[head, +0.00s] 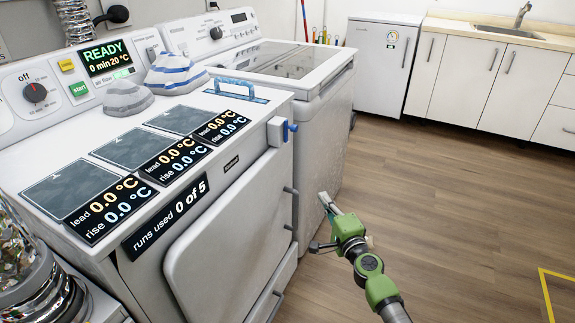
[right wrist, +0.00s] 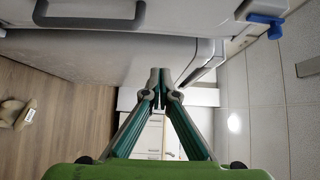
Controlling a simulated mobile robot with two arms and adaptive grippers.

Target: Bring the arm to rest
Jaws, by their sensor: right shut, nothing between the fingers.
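My right arm, green and grey, comes in from the lower right of the head view. Its gripper (head: 328,203) is beside the front of the white machines, above the wood floor. In the right wrist view the two fingers of the right gripper (right wrist: 160,76) meet at their tips, with nothing between them. My left gripper is in neither view.
A white dryer (head: 228,250) with display panels on top stands at left; grey and blue-striped heaps (head: 175,75) lie on it. A blue knob (head: 292,127) sticks out at its corner. A white washer (head: 325,120) stands beyond. Open wood floor (head: 450,220) lies at right.

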